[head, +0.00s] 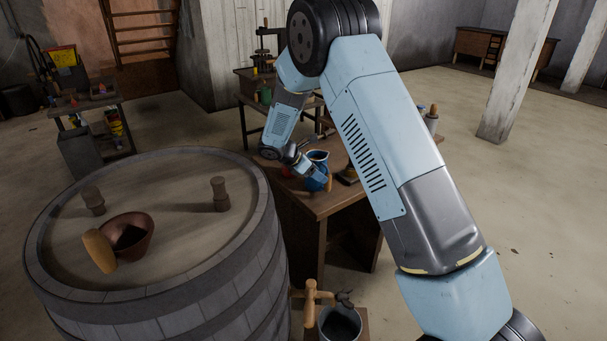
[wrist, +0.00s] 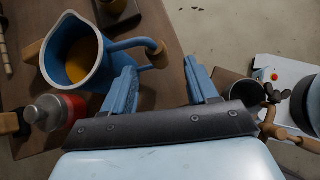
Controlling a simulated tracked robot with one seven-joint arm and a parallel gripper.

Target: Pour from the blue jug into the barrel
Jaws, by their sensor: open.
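The blue jug (head: 317,156) stands upright on a wooden table beyond the barrel. In the wrist view the jug (wrist: 60,48) shows amber liquid (wrist: 86,56) inside and a handle with a wooden grip (wrist: 157,54) on its right. My gripper (wrist: 160,74) is open and empty, with the wooden grip just beyond its fingertips, closer to the left finger. In the head view my gripper (head: 317,174) is beside the jug and partly covers it. The large grey barrel (head: 190,295) stands at the front left. A copper funnel (head: 140,228) sits on its lid.
A wooden stopper-like piece (head: 98,250) leans by the funnel, and two pegs (head: 219,192) stand on the lid. A tap (head: 315,293) and bucket (head: 341,326) are at the barrel's right. Open floor lies right.

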